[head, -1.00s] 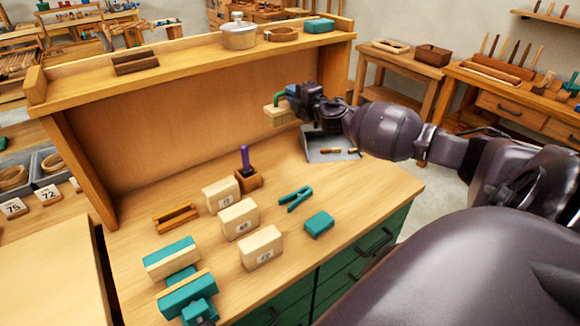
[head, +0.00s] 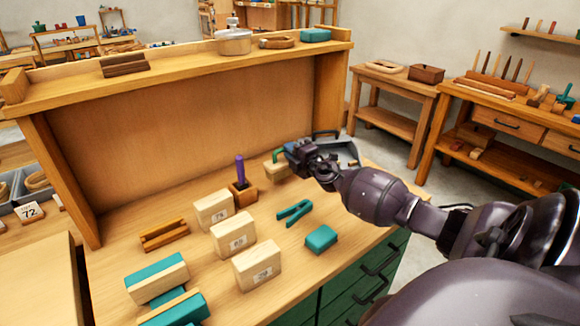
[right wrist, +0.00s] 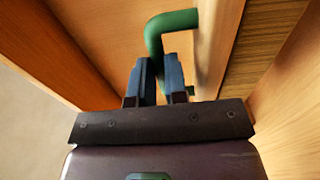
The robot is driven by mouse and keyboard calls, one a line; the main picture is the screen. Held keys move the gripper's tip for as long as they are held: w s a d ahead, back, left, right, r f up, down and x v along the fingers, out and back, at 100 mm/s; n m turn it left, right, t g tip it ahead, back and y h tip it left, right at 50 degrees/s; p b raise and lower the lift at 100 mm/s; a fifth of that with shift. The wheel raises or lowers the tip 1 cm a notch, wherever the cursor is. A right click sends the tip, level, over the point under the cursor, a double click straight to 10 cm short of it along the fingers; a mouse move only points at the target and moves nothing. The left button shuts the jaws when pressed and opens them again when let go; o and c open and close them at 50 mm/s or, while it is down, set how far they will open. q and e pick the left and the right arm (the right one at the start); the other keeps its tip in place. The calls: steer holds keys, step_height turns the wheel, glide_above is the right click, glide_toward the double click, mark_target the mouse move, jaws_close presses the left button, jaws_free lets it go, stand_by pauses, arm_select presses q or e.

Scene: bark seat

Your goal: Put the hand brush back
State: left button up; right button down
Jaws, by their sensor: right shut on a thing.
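The hand brush has a green handle (head: 280,154) and a pale wooden head (head: 275,169). It is low over the workbench top, by the back panel, between the purple-handled tool and the dustpan. I cannot tell whether it touches the bench. My right gripper (head: 293,151) is shut on the green handle and hides part of it. In the right wrist view the handle (right wrist: 170,26) bends up from between the gripper's fingers (right wrist: 160,84), with the pale head (right wrist: 217,42) to the right. My left gripper is not in view.
A grey dustpan (head: 348,153) lies partly behind my right arm. A purple-handled tool (head: 240,170) stands in a wooden block left of the brush. A green clamp (head: 294,211), a teal block (head: 321,239) and numbered wooden blocks (head: 234,236) occupy the front. A shelf (head: 190,65) runs above.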

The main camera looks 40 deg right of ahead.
step_height(320, 180, down, 4)
steer(key=shift+r+b, duration=0.15)
steer(key=shift+b, duration=0.95)
steer(key=shift+f, duration=0.3)
steer(key=shift+r, duration=0.15)
steer(key=c, duration=1.2)
jaws_free()
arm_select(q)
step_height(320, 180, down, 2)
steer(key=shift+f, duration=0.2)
arm_select(e)
steer(key=shift+o, duration=0.3)
steer(key=shift+s, duration=0.1)
